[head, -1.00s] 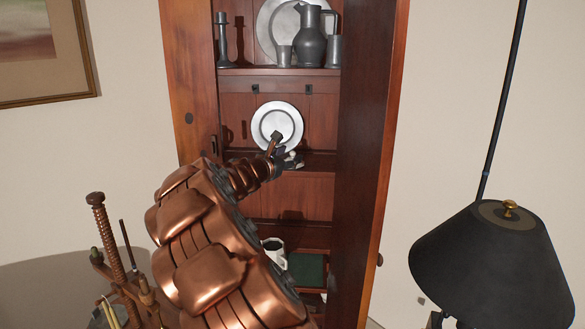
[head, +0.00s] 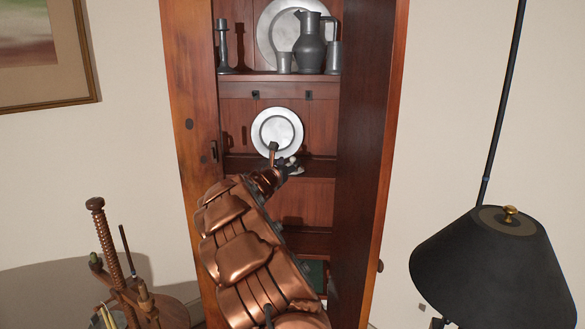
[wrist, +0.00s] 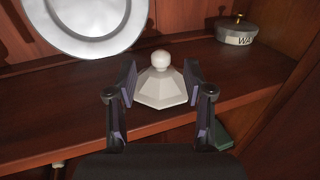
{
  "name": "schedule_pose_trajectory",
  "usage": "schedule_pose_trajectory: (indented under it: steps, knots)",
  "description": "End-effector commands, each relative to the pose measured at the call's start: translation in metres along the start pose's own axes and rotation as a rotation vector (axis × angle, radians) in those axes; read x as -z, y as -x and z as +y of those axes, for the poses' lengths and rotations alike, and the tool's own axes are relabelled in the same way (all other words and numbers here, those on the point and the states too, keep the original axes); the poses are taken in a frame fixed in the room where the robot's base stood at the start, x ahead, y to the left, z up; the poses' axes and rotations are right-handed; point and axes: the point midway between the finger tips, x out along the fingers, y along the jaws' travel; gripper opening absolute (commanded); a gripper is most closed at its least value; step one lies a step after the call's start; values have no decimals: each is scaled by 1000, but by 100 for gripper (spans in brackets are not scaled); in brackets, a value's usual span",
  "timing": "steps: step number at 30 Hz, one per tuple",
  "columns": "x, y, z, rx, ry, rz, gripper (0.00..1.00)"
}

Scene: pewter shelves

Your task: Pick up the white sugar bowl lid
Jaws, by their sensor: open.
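The white sugar bowl lid (wrist: 160,88) is faceted with a round knob on top. In the wrist view it sits upright on the wooden shelf (wrist: 60,115), near its front edge. My gripper (wrist: 161,84) is open, with one finger on each side of the lid. I cannot tell whether either finger touches it. In the head view my gripper (head: 284,166) reaches to the middle shelf of the cabinet, and the lid cannot be made out clearly there.
A pewter plate (wrist: 90,25) stands behind, on the left; it also shows in the head view (head: 277,131). A lettered container (wrist: 237,32) sits at the back right of the shelf. The cabinet's side panel (head: 375,130) rises to the right. A black lamp (head: 500,265) stands further right.

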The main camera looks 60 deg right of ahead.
Motion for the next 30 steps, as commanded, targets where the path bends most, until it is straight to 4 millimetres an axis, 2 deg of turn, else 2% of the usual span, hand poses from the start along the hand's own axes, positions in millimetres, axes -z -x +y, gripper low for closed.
schedule_pose_trajectory:
  steps: [12, 21, 30]
  knots:
    - [2, -39, -1, 2, -2, 2, 52]
    - [1, -42, -1, 2, -1, -1, 51]
    - [1, -42, -1, 2, -2, -1, 20]
